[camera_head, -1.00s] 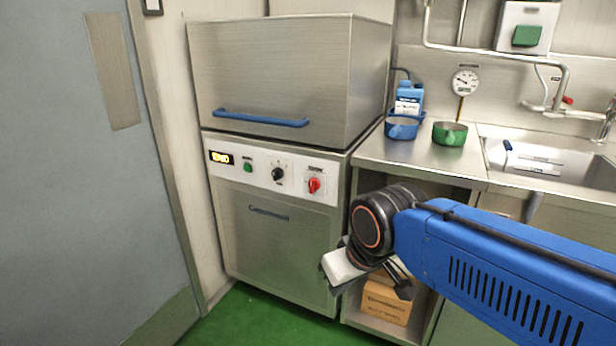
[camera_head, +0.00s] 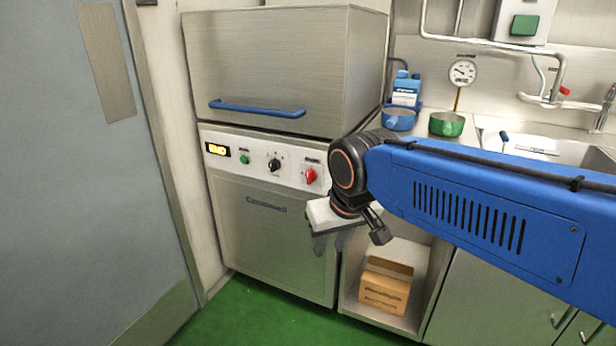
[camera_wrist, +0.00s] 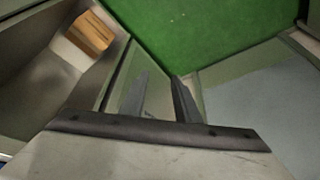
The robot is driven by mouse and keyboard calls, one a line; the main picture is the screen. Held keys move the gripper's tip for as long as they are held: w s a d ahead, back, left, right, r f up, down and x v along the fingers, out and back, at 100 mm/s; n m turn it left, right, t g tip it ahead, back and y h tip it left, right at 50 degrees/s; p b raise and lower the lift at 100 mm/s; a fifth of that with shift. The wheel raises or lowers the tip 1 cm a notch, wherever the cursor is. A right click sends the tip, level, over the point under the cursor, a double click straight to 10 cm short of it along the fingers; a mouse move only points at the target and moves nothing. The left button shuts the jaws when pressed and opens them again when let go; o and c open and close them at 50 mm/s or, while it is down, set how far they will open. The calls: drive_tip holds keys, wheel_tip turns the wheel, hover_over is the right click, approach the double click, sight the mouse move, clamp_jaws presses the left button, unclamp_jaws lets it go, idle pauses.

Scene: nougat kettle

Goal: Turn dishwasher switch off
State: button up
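The dishwasher is a steel hood-type machine (camera_head: 265,230) left of centre in the head view, with a blue handle (camera_head: 257,108) on its hood. Its white panel carries a lit display (camera_head: 217,149), a green button (camera_head: 244,160), a black knob (camera_head: 274,165) and a red rotary switch (camera_head: 311,176). My gripper (camera_head: 330,246) points down in front of the machine's right side, below and slightly right of the red switch, apart from it. It is empty, with a gap between the fingers, also in the wrist view (camera_wrist: 160,82). The panel is not visible in the wrist view.
A steel counter right of the machine holds a blue pot (camera_head: 398,120), a green pot (camera_head: 446,124) and a blue bottle (camera_head: 405,90), beside a sink. A cardboard box (camera_head: 385,290) sits on the low shelf. A grey door (camera_head: 80,200) stands left. Green floor is clear in front.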

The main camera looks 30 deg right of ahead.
drive_tip(key=w+d+r+m+h, duration=0.1)
drive_tip(key=w+d+r+m, duration=0.1)
drive_tip(key=w+r, duration=0.35)
drive_tip(key=w+d+r+m, duration=0.1)
drive_tip(key=w+r+m, duration=0.15)
drive_tip(key=w, duration=0.55)
drive_tip(key=m+g+h, duration=0.2)
drive_tip(key=m, duration=0.3)
approach(308, 173)
drive_tip(key=x, duration=1)
drive_tip(key=shift+d+f, duration=0.1)
drive_tip(key=shift+f, duration=0.25)
clamp_jaws()
